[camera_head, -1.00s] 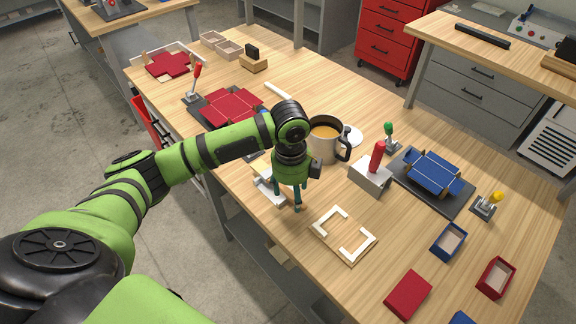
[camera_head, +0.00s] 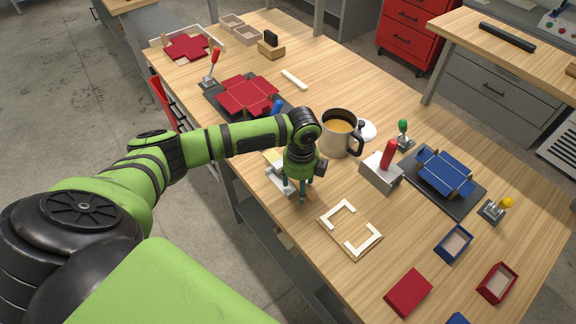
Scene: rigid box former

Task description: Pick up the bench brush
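My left gripper (camera_head: 294,192) points down over the near-left edge of the bench, with its two teal fingers apart. A pale object (camera_head: 278,178), light grey-white with a tan part at its far end, lies just left of and behind the fingers. It is partly hidden by my gripper and wrist. It may be the bench brush, but I cannot make out bristles. I cannot tell whether the fingers touch it, and I see nothing clearly clamped between them. My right gripper is not in view.
A board with white corner pieces (camera_head: 350,230) lies right of my gripper. A grey block with a red handle (camera_head: 381,172) and a blue unfolded box (camera_head: 444,172) stand farther right. A red unfolded box (camera_head: 248,95) lies behind my forearm.

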